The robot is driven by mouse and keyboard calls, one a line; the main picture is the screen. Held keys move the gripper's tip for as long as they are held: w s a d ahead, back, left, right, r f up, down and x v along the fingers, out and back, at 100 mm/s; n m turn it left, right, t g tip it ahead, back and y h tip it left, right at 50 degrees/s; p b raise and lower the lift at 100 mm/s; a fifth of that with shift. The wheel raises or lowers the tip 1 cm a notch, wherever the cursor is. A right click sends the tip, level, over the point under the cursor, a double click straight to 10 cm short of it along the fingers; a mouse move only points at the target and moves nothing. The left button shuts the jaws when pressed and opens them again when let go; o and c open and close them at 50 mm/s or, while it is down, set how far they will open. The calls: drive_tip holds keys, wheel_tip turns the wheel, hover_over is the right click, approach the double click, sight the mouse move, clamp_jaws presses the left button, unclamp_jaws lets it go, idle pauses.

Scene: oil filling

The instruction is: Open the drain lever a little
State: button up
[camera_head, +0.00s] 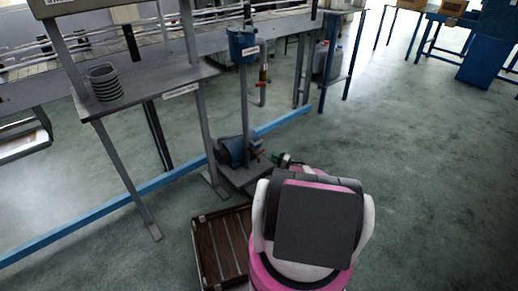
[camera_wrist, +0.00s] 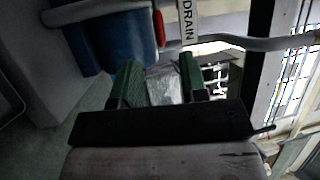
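A white label reading DRAIN (camera_wrist: 187,20) shows at the top of the wrist view. Just left of it is a small red part (camera_wrist: 159,28), which looks like the drain lever's grip; its full shape is cut off. My gripper (camera_wrist: 160,78) has two green fingers standing apart, with a pale surface visible behind the gap. The red part lies beyond the fingertips and is not between them.
A blue body (camera_wrist: 112,42) and a grey pipe (camera_wrist: 250,43) are close to the fingers. A blue cup (camera_head: 242,46) sits on the stand's post. A brown slatted crate (camera_head: 222,245) is left of my body, beside a grey table (camera_head: 150,92).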

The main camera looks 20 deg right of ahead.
sight(260, 152)
drive_tip(key=x, duration=1)
drive_tip(key=shift+w, duration=0.35)
drive_tip(key=shift+a, duration=0.1)
clamp_jaws()
